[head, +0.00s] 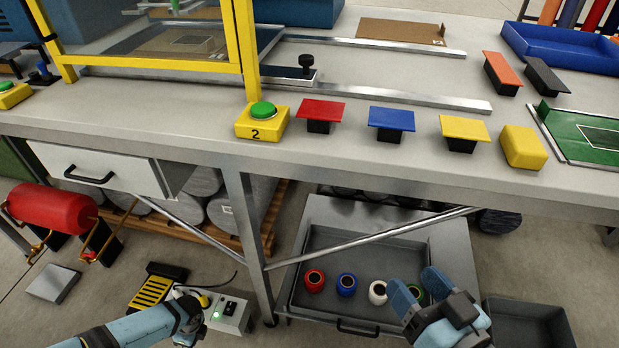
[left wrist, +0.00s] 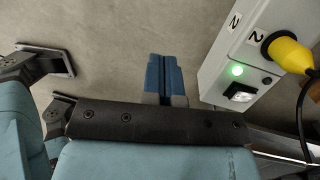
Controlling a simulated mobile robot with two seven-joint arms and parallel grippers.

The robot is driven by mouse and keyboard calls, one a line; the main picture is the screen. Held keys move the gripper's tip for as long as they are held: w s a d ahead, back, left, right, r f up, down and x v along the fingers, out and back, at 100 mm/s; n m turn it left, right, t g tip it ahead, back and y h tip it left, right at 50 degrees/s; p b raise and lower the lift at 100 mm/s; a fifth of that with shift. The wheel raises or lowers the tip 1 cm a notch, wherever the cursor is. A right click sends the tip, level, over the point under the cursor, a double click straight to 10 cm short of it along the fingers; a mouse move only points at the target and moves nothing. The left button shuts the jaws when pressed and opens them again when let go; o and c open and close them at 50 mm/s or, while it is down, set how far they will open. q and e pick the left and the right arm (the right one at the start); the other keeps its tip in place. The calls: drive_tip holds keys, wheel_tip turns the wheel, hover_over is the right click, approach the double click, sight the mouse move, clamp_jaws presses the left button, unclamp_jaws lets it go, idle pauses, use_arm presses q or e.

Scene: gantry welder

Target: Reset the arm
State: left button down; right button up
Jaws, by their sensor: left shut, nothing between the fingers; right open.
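My left gripper (left wrist: 164,78) is shut and empty in the left wrist view, pointing at the floor beside a grey control box (left wrist: 235,70). That box is marked 2 and has a lit green lamp (left wrist: 237,71), a black rocker switch (left wrist: 239,92) and a yellow plug (left wrist: 288,52) with a cable. In the head view the control box (head: 230,318) is on the floor at the bottom, partly covered by my left arm. My right gripper (head: 420,287) is open and empty above the right side of the open drawer (head: 345,250), over a green-rimmed spool.
The drawer holds red, blue and white spools (head: 346,284). The bench (head: 200,125) above carries a green button on yellow box 2 (head: 262,118) and several coloured blocks. A black-and-yellow pedal (head: 155,287) and a red tank (head: 52,208) are at left. A grey bin (head: 530,332) is at lower right.

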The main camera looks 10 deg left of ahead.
use_arm(q)
drive_tip(key=d+r+n+t+h, duration=0.4)
drive_tip(key=d+r+t+h, duration=0.3)
drive_tip(key=d+r, duration=1)
drive_tip(key=s+d+r+n+t+h, duration=0.1)
drive_tip(key=d+r+n+t+h, duration=0.15)
drive_tip(key=r, duration=0.85)
drive_tip(key=s+d+r+n+t+h, duration=0.15)
drive_tip(key=r+t, duration=0.25)
drive_tip(key=r, duration=0.6)
drive_tip(key=s+d+r+n+t+h, duration=0.2)
drive_tip(key=d+r+t, duration=0.1)
drive_tip(key=r, duration=0.8)
drive_tip(key=w+d+r+n+t+y, duration=0.2)
drive_tip(key=w+d+r+n+t, duration=0.1)
drive_tip(key=d+r+n, duration=0.15)
drive_tip(key=s+a+r+g+y+p, duration=0.4)
drive_tip(key=a+p, duration=0.4)
drive_tip(key=p, duration=2.8)
drive_tip(key=shift+r+n+g+y, duration=0.35)
drive_tip(key=shift+r+g+y, duration=0.6)
drive_tip(key=shift+g, duration=0.3)
use_arm(e)
drive_tip(key=s+d+r+m+g+h, duration=0.1)
drive_tip(key=s+d+r+g+h, duration=0.2)
drive_tip(key=d+r, duration=0.4)
drive_tip(key=shift+s+d+r+h, duration=0.15)
drive_tip(key=shift+s+d+h, duration=0.6)
drive_tip(key=shift+h, duration=0.65)
